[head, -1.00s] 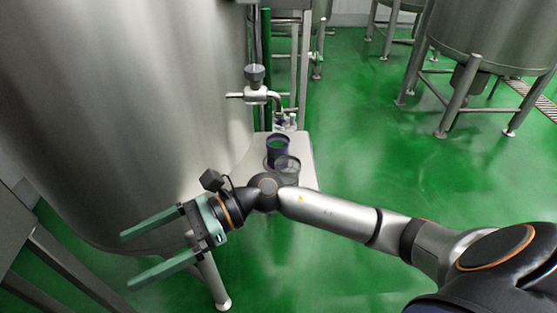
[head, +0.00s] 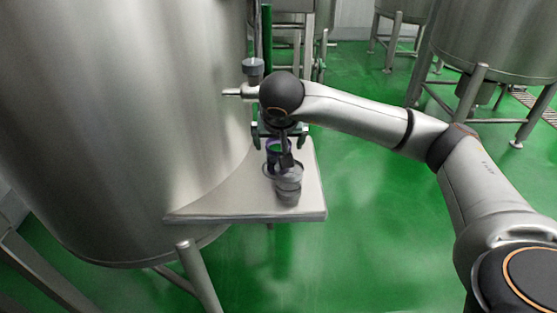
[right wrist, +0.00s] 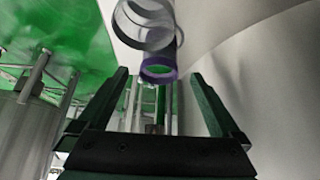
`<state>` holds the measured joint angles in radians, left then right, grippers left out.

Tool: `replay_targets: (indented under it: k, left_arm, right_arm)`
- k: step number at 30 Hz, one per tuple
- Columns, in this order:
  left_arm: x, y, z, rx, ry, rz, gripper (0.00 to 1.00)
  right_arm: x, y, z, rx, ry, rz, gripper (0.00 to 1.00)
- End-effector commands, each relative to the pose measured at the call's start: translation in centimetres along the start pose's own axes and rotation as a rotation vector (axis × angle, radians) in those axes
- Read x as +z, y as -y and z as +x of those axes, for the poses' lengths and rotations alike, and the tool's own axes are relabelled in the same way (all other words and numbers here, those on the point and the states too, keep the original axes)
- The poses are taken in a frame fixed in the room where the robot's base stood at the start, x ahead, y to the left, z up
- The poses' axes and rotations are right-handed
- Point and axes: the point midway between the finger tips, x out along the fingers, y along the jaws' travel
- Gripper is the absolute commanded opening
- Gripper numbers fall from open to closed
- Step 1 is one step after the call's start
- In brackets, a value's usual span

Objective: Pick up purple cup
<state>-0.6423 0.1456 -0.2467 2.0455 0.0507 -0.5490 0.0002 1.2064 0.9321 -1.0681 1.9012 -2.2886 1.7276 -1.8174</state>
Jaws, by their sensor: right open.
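The purple cup (head: 273,148) stands on the small pale shelf (head: 237,209) beside the big steel tank, partly hidden by my wrist in the head view. Its purple rim (right wrist: 158,74) shows in the right wrist view, ahead of the open jaws and roughly centred between them. My right gripper (head: 279,139) is open, with one finger to each side of the cup in the head view. I cannot tell whether the fingers touch it. A grey translucent cup (head: 288,186) stands in front of the purple one. My left gripper is not in view.
The steel tank (head: 120,110) borders the shelf on the left. A tap with a dark knob (head: 253,67) sticks out of the tank behind the cups. The shelf's front left is bare. Green floor (head: 400,220) lies open to the right.

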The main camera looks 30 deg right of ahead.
Motion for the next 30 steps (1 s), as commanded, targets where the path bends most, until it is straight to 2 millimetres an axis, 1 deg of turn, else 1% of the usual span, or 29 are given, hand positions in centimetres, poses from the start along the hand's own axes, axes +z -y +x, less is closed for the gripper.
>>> replay_targets:
  k: [1,3,6,11,14,18,21,24,30]
  left_arm:
    - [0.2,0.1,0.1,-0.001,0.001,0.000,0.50]
    - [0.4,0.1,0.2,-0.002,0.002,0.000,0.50]
    - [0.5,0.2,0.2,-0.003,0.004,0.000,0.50]
    - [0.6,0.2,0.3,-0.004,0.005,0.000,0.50]
    - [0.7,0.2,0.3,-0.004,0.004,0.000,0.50]
    - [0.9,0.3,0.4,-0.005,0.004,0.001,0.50]
    - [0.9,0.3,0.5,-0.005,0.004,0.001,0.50]
    - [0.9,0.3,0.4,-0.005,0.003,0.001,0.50]
    - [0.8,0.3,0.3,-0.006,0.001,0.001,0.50]
  right_arm:
    - [0.1,0.0,1.2,0.002,0.003,0.001,1.00]
    - [0.2,0.0,2.4,0.001,0.004,0.000,1.00]
    - [0.1,0.1,3.7,-0.001,0.003,0.001,1.00]
    - [0.0,0.1,4.7,-0.002,0.003,0.000,1.00]
    - [-0.1,0.0,6.0,-0.002,0.003,0.002,1.00]
    - [-0.3,0.0,8.2,-0.003,0.004,0.002,1.00]
    - [-0.3,-0.1,9.2,-0.003,0.004,0.000,1.00]
    - [-0.4,0.0,9.6,-0.005,0.002,0.000,1.00]
    - [-0.4,0.0,9.6,-0.005,0.002,0.000,1.00]
